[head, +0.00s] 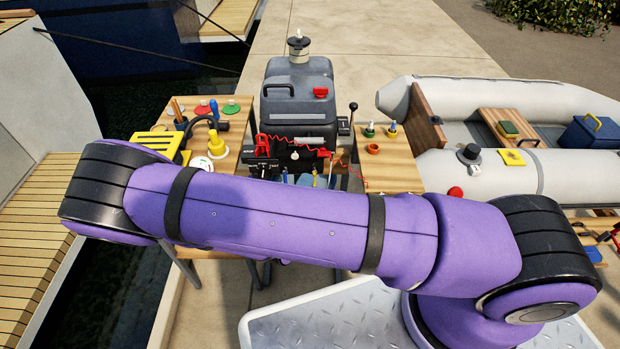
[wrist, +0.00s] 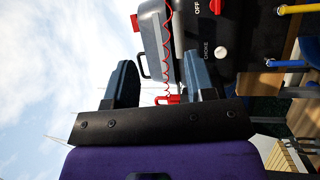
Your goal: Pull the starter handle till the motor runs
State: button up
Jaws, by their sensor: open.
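A red coiled cord (wrist: 168,50) runs across to a red piece (wrist: 168,99) seen between my fingers. I cannot tell which part is the starter handle. My gripper (wrist: 160,85) is open, its two blue-grey fingers apart, facing the motor. I cannot make it out in the head view.
A wooden bench with a yellow item (head: 157,143) and tools stands left of the motor. A wooden table (head: 385,175) with small fittings stands to the right. A grey inflatable boat (head: 490,170) lies farther right. My arm hides the motor's lower part.

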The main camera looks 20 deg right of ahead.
jog(key=v, duration=0.7)
jog(key=shift+s+a, duration=0.15)
jog(key=shift+s, duration=0.1)
jog(key=shift+f, duration=0.1)
